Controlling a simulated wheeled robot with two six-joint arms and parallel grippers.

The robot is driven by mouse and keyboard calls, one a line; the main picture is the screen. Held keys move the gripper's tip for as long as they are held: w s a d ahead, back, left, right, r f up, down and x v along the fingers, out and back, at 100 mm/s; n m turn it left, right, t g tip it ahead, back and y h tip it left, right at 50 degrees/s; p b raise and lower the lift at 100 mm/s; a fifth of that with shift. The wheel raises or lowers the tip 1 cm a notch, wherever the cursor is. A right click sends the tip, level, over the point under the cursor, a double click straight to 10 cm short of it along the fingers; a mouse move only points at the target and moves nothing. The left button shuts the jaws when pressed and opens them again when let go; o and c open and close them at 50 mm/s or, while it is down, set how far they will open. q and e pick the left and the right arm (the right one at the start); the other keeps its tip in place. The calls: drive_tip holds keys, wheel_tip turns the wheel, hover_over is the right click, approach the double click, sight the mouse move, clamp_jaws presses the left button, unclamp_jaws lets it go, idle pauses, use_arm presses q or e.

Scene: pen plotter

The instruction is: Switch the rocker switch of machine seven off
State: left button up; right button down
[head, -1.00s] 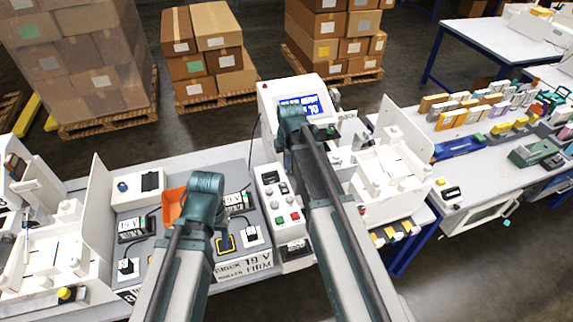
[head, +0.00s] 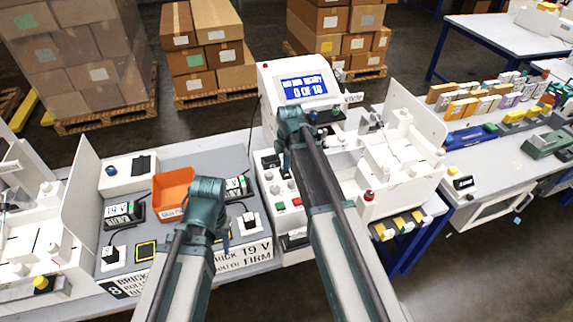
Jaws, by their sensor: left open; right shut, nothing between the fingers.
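A white machine with a lit blue display (head: 304,88) stands at centre; the display's lower line seems to read 0 OF 10. Its narrow front panel (head: 285,218) carries a red button, a green button and small knobs. I cannot make out a number seven or tell which part is the rocker switch. My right gripper (head: 282,158) is shut and empty, pointing down over the top of this panel; my arm hides part of it. My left gripper (head: 222,238) is open, low over the grey bench left of the panel, its fingers mostly hidden behind its wrist.
An orange bin (head: 173,188), black power bricks (head: 124,212) and a sign (head: 243,256) are on the grey bench. White fixtures stand left (head: 40,240) and right (head: 395,160). A table with colourful parts (head: 480,115) is further right. Boxes on pallets (head: 212,45) stand behind.

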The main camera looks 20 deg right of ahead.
drive_tip(key=shift+w+f+b, duration=0.15)
drive_tip(key=shift+f+b, duration=0.1)
drive_tip(key=shift+b, duration=0.05)
drive_tip(key=shift+r, duration=0.2)
drive_tip(key=shift+s, duration=0.2)
drive_tip(key=shift+s+f, duration=0.1)
drive_tip(key=shift+s, duration=0.65)
